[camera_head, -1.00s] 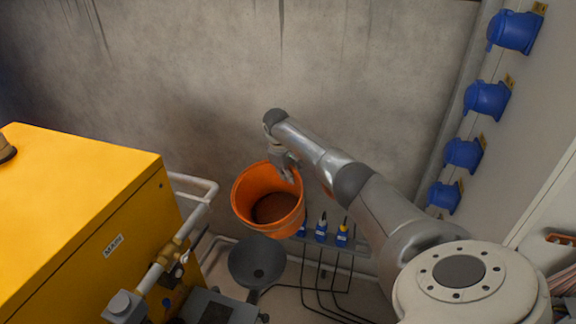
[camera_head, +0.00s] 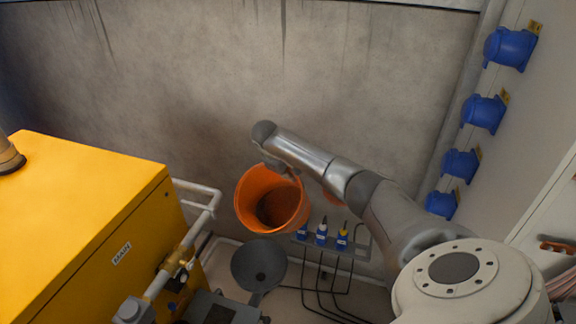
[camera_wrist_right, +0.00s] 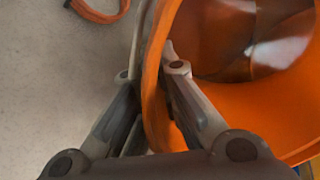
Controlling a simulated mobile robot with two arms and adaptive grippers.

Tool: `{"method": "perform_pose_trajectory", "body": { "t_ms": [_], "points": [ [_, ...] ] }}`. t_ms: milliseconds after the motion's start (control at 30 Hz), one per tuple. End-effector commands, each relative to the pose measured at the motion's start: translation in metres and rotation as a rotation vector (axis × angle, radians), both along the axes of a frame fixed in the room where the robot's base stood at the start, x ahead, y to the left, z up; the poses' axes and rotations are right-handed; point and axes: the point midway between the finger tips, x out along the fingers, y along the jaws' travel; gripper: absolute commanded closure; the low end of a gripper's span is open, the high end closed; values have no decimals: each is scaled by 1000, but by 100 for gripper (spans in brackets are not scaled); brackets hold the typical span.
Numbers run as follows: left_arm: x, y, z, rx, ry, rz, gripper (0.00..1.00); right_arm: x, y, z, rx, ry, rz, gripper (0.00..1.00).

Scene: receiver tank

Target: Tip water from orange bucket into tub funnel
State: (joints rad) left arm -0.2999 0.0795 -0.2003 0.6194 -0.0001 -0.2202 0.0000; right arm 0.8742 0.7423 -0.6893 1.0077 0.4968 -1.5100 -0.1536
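The orange bucket (camera_head: 250,198) hangs in front of the wall, tilted with its open mouth toward me. Its inside looks dark brown low down. In the right wrist view the bucket (camera_wrist_right: 232,105) fills the right side, with a glossy, see-through surface inside that looks like water. My right gripper (camera_head: 280,170) is shut on the bucket's rim, one finger inside and one outside; the wrist view shows this grip (camera_wrist_right: 152,85). The dark grey round funnel (camera_head: 259,262) is below the bucket and slightly left, apart from it. My left gripper is not in view.
A yellow cabinet (camera_head: 80,220) with a pale pipe and valve (camera_head: 180,255) stands at left. Blue-capped plugs (camera_head: 321,236) with black cables are right of the funnel. Blue sockets (camera_head: 483,112) line the right wall. An orange loop (camera_wrist_right: 100,10) shows in the wrist view.

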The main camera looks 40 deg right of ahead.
Motion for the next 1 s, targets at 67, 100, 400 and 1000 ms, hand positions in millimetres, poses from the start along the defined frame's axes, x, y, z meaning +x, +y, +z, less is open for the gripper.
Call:
{"method": "perform_pose_trajectory", "body": {
  "t_ms": [67,100,400,1000],
  "points": [
    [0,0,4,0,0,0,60,1,0,4,0,-5,1,100],
    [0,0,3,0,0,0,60,1,0,3,0,-5,1,100],
    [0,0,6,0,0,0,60,1,0,6,-8,-7,1,100],
    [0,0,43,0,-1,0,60,-1,11,30,-141,-32,1,100]
  ]
}}
